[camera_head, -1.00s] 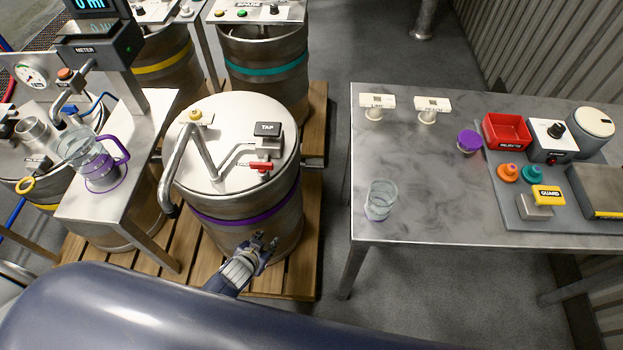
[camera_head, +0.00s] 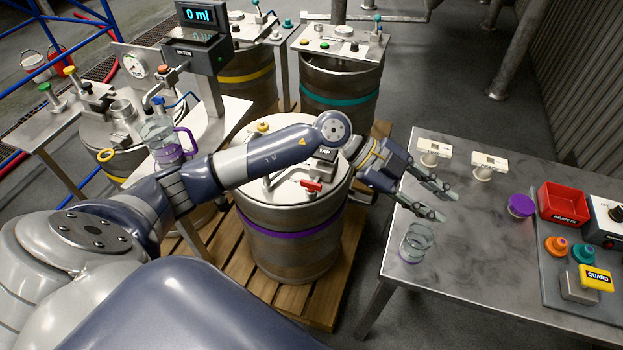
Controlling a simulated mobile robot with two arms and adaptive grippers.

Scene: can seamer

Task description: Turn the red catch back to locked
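The red catch (camera_head: 312,186) sits beneath the block marked TAP, on the lid of the keg with the purple band (camera_head: 290,228). My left arm reaches across above this keg and hides part of its lid and of the TAP block (camera_head: 325,154). My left gripper (camera_head: 449,206) is right of the keg, over the left part of the metal table (camera_head: 450,262). Its fingers are apart with nothing between them. It is well clear of the red catch and close above a clear glass (camera_head: 416,243). My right gripper is not in view.
Two white tags marked on stands (camera_head: 434,148) (camera_head: 488,162), a purple cap (camera_head: 520,206), a red bin (camera_head: 563,204) and a yellow GUARD block (camera_head: 597,278) stand on the table. A jug with a purple handle (camera_head: 165,140) stands under the meter (camera_head: 195,53).

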